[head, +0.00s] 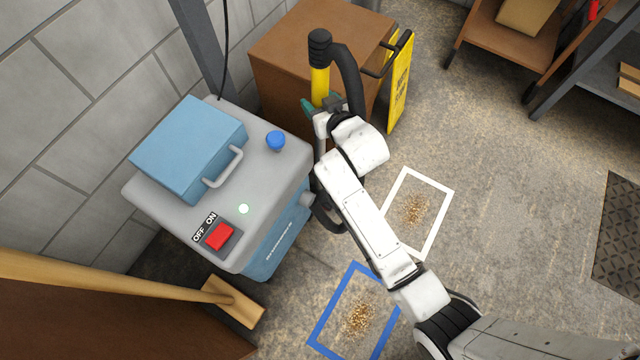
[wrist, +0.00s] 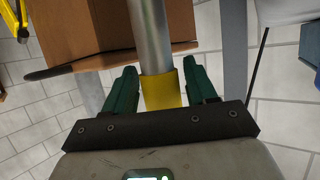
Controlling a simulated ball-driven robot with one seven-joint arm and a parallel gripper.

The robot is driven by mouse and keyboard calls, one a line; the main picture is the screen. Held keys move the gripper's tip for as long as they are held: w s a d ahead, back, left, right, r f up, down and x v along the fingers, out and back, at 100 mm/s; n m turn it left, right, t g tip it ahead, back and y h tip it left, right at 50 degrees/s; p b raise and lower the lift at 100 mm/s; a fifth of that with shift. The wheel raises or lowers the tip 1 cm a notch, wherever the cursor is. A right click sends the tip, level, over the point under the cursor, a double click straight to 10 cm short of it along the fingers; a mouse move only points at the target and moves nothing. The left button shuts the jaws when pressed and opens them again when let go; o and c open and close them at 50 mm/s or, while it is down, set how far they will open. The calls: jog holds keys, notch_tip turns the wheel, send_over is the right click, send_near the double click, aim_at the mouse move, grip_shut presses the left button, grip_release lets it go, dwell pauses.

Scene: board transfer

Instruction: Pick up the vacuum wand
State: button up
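The vacuum wand (head: 320,82) stands upright beside the brown cabinet, with a yellow grip, a black top and a black hose bending down from it. In the wrist view, its grey tube and yellow section (wrist: 160,90) run between my gripper's green fingers (wrist: 160,82). The fingers stand apart on either side of the yellow section, with narrow gaps visible. My gripper (head: 320,106) is open around the wand in the head view too, at the lower part of the yellow grip. The wand's lower end is hidden behind my arm and the vacuum.
The grey and blue vacuum (head: 262,180) with a red switch (head: 219,236) stands at left. The brown cabinet (head: 285,50) and yellow sign (head: 400,90) are behind the wand. White (head: 447,210) and blue (head: 332,300) floor frames hold debris.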

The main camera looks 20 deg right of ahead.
jog(key=c, duration=0.7)
jog(key=shift+r, duration=0.1)
jog(key=shift+c, duration=0.3)
jog(key=shift+r, duration=0.1)
